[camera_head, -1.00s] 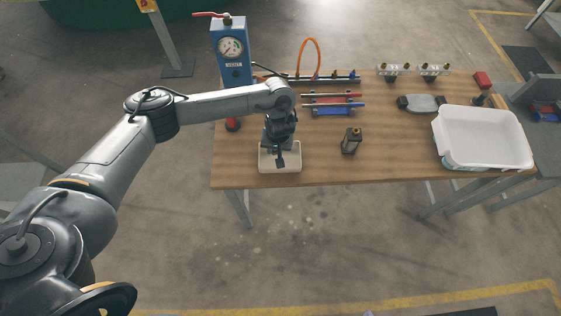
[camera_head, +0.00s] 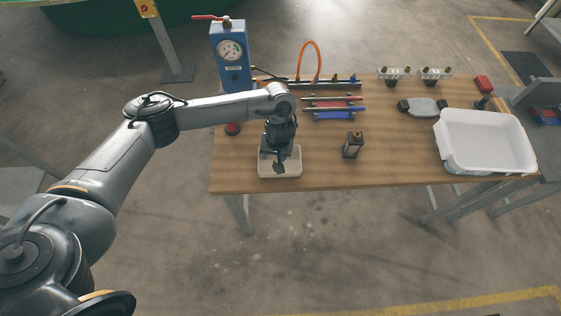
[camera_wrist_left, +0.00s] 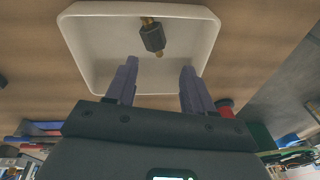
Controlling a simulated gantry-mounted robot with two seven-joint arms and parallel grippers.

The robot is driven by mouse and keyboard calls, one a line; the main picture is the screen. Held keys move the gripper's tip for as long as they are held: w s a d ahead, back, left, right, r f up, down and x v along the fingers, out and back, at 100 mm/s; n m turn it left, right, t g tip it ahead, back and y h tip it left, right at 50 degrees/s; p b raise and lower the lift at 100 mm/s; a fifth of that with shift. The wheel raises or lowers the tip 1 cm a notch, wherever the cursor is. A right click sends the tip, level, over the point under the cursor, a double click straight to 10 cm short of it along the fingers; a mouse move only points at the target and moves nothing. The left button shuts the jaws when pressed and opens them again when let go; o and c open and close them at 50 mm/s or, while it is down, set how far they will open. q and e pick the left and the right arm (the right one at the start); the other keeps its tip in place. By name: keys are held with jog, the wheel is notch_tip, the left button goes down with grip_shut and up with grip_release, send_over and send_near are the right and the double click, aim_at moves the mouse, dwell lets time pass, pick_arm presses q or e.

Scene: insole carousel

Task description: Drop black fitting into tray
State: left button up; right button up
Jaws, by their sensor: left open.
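The black fitting (camera_wrist_left: 152,37), with brass ends, shows in the left wrist view within the outline of the small cream tray (camera_wrist_left: 92,50), near one of its walls. It lies beyond my left fingertips, and I see no finger touching it. Whether it rests on the tray floor is hard to tell. My left gripper (camera_wrist_left: 159,67) is open, its two fingers apart over the tray. In the head view the tray (camera_head: 280,172) sits at the table's front left, with my left gripper (camera_head: 279,160) above it, hiding most of its inside. My right gripper is not in view.
A dark block with a brass top (camera_head: 353,145) stands right of the tray. A blue gauge unit (camera_head: 231,60) stands behind left. Red and blue bars (camera_head: 334,108) lie behind. A large white bin (camera_head: 485,140) is at the right. The front middle of the wooden table (camera_head: 400,172) is clear.

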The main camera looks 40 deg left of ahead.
pick_arm(q)
notch_tip(320, 180, up, 11)
jog(key=d+p, duration=0.1)
jog(key=p, duration=0.5)
jog(key=shift+s+d+f+p, duration=0.15)
jog(key=shift+s+d+p, duration=0.15)
jog(key=shift+d+p, duration=0.1)
